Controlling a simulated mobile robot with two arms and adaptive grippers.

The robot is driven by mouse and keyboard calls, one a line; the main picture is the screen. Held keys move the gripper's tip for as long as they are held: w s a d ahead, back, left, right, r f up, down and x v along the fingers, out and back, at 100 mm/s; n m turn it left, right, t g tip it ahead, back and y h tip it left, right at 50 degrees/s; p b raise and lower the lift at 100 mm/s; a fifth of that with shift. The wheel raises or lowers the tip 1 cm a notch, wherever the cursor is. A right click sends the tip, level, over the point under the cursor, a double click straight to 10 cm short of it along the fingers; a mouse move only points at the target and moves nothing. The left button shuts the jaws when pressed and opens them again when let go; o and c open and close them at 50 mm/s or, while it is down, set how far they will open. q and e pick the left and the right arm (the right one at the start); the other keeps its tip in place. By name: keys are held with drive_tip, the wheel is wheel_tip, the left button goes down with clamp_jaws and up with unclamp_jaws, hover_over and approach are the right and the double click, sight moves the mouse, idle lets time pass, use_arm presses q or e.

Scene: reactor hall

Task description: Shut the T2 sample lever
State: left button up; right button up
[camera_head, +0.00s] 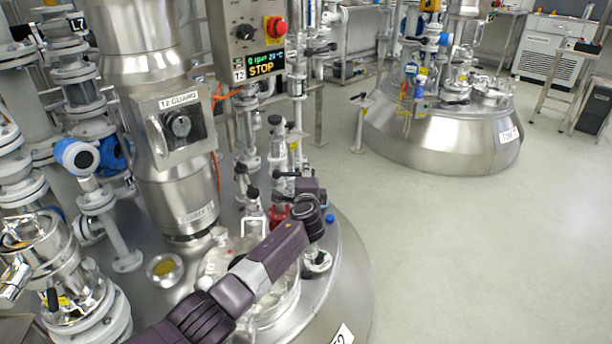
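The T2 vessel top (345,262) fills the lower left, with several pipes and valves on it. I cannot tell for sure which handle is the T2 sample lever. A small red valve part (278,214) and black-handled levers (285,174) stand close together near the vessel's right side. My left arm reaches in from the lower left, over the vessel top. Its wrist is bent beside the red part, and my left gripper (288,198) is at or very near these valves. Its fingers are too small and hidden to read. My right gripper is not in view.
A T2 control box (246,40) with a red button and a STOP display hangs above. A steel column marked T2 GUARD (180,125) stands at left. A glass-topped port (240,262) lies under my arm. Another vessel (445,130) stands behind; the floor at right is clear.

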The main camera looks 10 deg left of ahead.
use_arm(q)
drive_tip(key=v, duration=1.2)
idle(0.5)
